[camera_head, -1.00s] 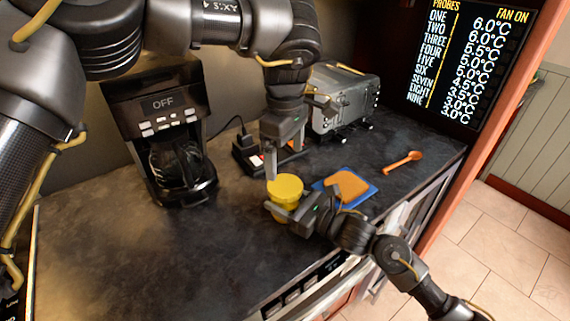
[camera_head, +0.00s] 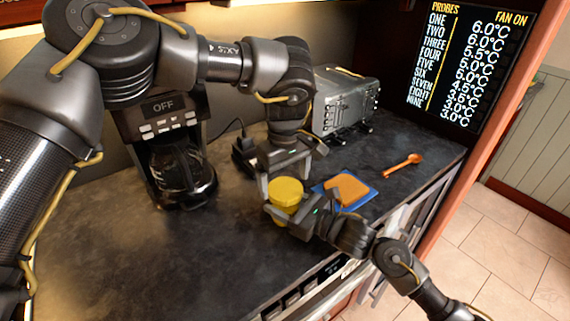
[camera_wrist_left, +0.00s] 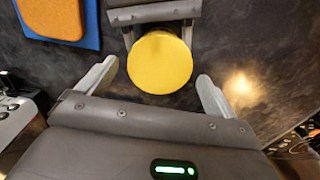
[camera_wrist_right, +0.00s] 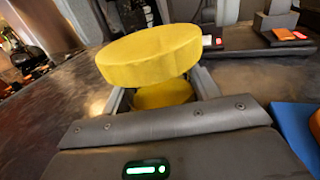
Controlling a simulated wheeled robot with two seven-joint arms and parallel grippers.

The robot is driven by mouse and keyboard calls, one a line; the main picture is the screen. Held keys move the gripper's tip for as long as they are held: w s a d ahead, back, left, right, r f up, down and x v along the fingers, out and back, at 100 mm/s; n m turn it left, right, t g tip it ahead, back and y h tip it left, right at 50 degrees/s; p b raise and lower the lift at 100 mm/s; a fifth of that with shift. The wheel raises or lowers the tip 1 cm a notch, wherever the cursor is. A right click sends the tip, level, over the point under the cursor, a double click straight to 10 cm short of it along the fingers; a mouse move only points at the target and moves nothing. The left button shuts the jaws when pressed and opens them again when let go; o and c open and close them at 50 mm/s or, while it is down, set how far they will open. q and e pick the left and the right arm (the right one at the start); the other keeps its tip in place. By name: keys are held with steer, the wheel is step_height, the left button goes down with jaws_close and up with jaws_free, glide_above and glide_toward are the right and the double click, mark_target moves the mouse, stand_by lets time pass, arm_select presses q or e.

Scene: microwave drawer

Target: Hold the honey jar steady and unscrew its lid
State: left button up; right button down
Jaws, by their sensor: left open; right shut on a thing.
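The honey jar (camera_wrist_right: 163,94) stands on the dark counter, its body mostly hidden below its wide yellow lid (camera_head: 285,190). The lid sits on top of the jar and also shows from above in the left wrist view (camera_wrist_left: 159,62). My right gripper (camera_head: 284,212) is shut around the jar's body, below the lid; it also shows in the right wrist view (camera_wrist_right: 160,103). My left gripper (camera_wrist_left: 153,80) is open, its fingers spread on either side of the lid in its wrist view, with gaps between fingers and lid.
A coffee maker (camera_head: 166,130) stands at the left and a silver toaster (camera_head: 345,100) at the back. The counter's front left is clear.

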arm_select(q)
steer(key=shift+f, duration=0.9)
arm_select(e)
steer(key=shift+f, duration=0.1)
arm_select(q)
steer(key=shift+c, duration=0.2)
